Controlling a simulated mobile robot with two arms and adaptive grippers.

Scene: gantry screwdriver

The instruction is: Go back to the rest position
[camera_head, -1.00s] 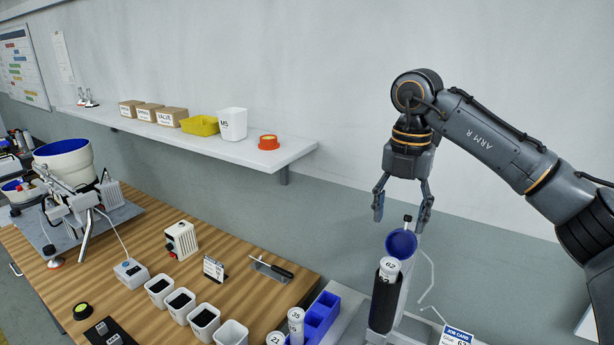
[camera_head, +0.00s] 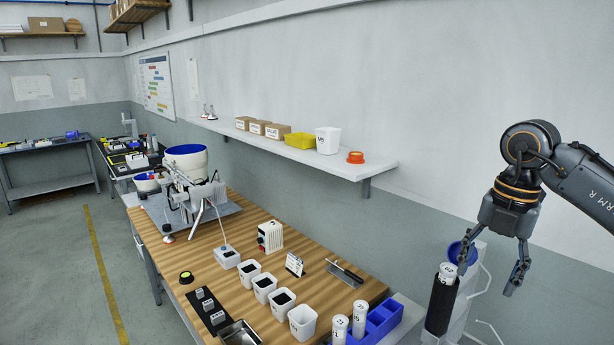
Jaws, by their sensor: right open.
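My right gripper (camera_head: 493,273) is open, its fingers pointing down beside and above the blue funnel cup (camera_head: 458,251) at the right. One finger hangs in front of or near the cup; I cannot tell whether it touches. A white-capped bottle (camera_head: 447,271) marked with a number sits in a black sleeve (camera_head: 440,303) on the grey stand below the funnel. Nothing shows between my right gripper's fingers. My left gripper is not in view.
The wooden bench (camera_head: 237,301) carries white bins (camera_head: 302,321), a blue rack (camera_head: 384,318), numbered white bottles (camera_head: 359,318) and a screwdriver (camera_head: 345,271). A wall shelf (camera_head: 300,152) holds boxes, a yellow bin and an orange-red item. Open floor (camera_head: 60,270) lies at the left.

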